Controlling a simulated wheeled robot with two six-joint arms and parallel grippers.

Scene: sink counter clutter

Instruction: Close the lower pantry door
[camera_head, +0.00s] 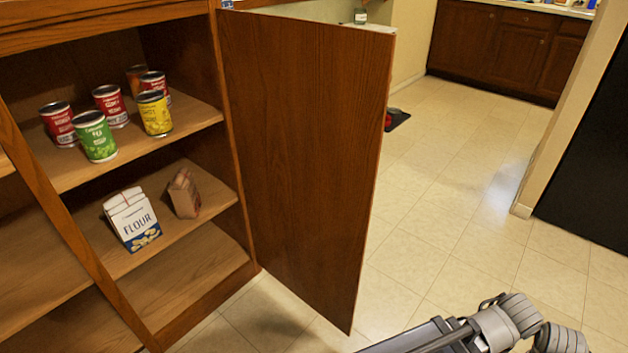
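The lower pantry door (305,160) is a brown wooden panel. It stands wide open, hinged on the right side of the pantry frame (232,150), and its free edge points out into the room. The shelves behind the opening show fully. Part of my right arm shows at the bottom right, in front of and to the right of the door's lower free corner. I see only arm links there; the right gripper's fingertips are out of the picture. My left gripper is not in the picture.
Several cans (96,136) stand on the upper shelf. A flour bag (131,219) and a brown bag (184,193) are on the shelf below. Tiled floor (450,225) is clear right of the door. A dark mat (397,119) lies behind it; a black appliance (597,150) stands far right.

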